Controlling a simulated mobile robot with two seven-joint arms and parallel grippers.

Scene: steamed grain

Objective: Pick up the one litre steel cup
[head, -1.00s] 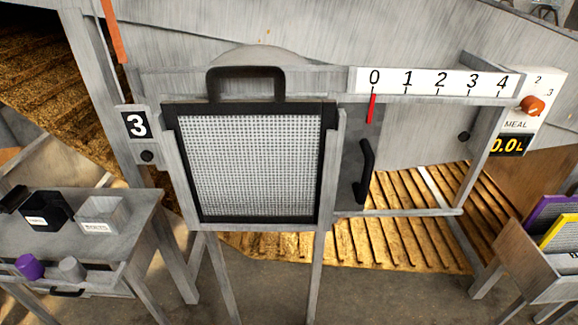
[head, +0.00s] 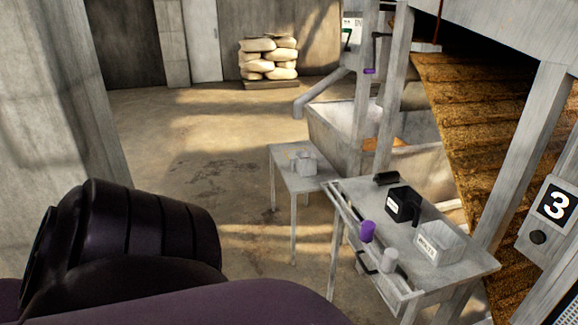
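A small grey cup (head: 390,261) sits at the front edge of the grey metal table, in a rack along that edge. It looks like steel, but I cannot read a volume on it. A purple cup (head: 367,232) sits just left of it in the same rack. Neither of my grippers is in view. A dark, rounded part of my own arm fills the lower left, well apart from the cups.
The table (head: 465,258) also holds a black box (head: 402,205) and an open grey labelled bin (head: 440,243). A smaller table (head: 288,176) stands behind it. Sacks (head: 268,58) are stacked at the back. Open floor (head: 200,130) lies left of the tables.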

